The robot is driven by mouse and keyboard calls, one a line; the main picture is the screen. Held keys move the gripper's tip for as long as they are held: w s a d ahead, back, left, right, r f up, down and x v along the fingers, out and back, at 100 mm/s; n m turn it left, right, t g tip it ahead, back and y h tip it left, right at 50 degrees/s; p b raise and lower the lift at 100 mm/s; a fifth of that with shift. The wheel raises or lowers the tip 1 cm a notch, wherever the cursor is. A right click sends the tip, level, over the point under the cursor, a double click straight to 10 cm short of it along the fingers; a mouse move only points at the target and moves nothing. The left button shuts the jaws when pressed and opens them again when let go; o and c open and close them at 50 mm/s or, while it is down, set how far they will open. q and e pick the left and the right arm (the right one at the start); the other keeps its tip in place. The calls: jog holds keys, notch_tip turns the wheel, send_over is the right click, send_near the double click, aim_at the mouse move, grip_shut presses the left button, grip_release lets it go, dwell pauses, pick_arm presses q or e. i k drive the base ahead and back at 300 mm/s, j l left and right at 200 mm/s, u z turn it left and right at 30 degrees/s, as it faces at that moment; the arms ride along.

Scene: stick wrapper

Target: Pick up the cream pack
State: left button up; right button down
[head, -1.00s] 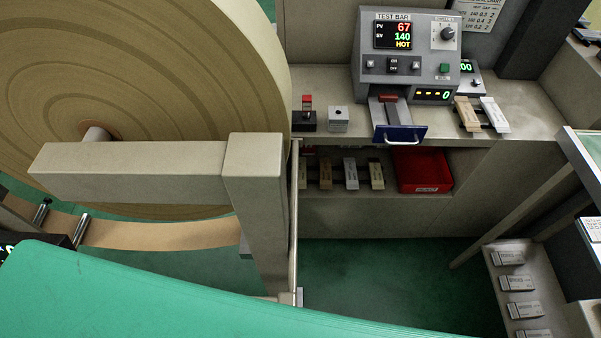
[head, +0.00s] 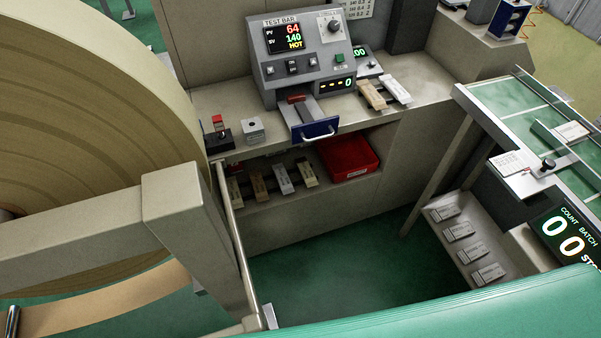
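A cream-tan pack (head: 371,94) lies on the grey counter, to the right of the test bar machine. A whiter pack (head: 397,91) lies right beside it. I cannot tell from colour alone which one is the cream pack. Neither of my grippers is in view.
The test bar machine (head: 297,62) has a blue-handled drawer (head: 315,130) at its front. A red bin (head: 349,158) sits on the shelf. A big paper roll and its beam (head: 100,225) fill the left. White packs (head: 458,231) lie on a ledge at right. Green floor is clear between.

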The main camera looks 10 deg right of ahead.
aim_at(310, 179)
jog(key=i+l+u, duration=0.1)
jog(key=l+u, duration=0.15)
jog(key=u, duration=0.2)
jog(key=l+u, duration=0.25)
jog(key=u, duration=0.2)
jog(key=l+u, duration=0.25)
jog(key=u, duration=0.2)
jog(key=i+l+u, duration=0.1)
jog(key=l+u, duration=0.2)
jog(key=l, duration=0.35)
jog(key=l+u, duration=0.35)
jog(key=l, duration=0.3)
